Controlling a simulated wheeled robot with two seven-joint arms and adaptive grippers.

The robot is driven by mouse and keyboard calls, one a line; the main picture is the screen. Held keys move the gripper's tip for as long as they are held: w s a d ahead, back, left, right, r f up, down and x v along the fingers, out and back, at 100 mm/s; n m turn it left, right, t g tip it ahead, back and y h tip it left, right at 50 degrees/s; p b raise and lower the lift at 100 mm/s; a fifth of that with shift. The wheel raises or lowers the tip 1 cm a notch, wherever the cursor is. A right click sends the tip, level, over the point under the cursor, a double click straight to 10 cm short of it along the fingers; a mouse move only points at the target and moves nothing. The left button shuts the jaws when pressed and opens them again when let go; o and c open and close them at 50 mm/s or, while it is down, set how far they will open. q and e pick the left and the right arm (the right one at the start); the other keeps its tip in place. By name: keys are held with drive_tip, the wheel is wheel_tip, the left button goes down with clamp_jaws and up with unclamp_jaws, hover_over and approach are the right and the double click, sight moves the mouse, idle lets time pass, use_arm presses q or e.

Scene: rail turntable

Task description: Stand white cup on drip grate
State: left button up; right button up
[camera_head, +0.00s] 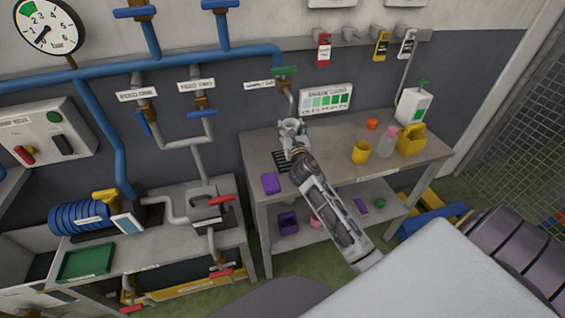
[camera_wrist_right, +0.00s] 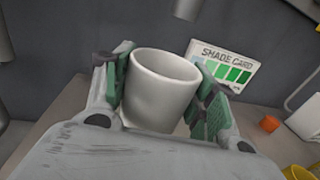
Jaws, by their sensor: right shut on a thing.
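The white cup (camera_wrist_right: 160,88) is upright between the green-padded fingers of my right gripper (camera_wrist_right: 165,95), which is shut on it, in the right wrist view. In the head view the cup (camera_head: 291,126) is small at the end of my right arm, near the back of the table and under the tap with the green handle. The dark drip grate (camera_head: 281,161) lies on the table just beside and below the gripper, partly hidden by it. I cannot tell whether the cup touches anything beneath it. My left gripper is not in view.
A shade card (camera_head: 325,99) stands behind. The tap (camera_head: 286,83) hangs above.

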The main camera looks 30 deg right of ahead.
drive_tip(key=shift+w+f, duration=0.1)
drive_tip(key=shift+f, duration=0.6)
wheel_tip(320, 180, down, 3)
drive_tip(key=shift+r+b, duration=0.1)
drive_tip(key=shift+b, duration=0.5)
drive_tip(key=shift+f, duration=0.9)
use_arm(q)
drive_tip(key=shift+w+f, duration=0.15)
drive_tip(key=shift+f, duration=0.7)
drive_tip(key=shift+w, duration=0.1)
use_arm(e)
drive_tip(key=shift+f, duration=0.1)
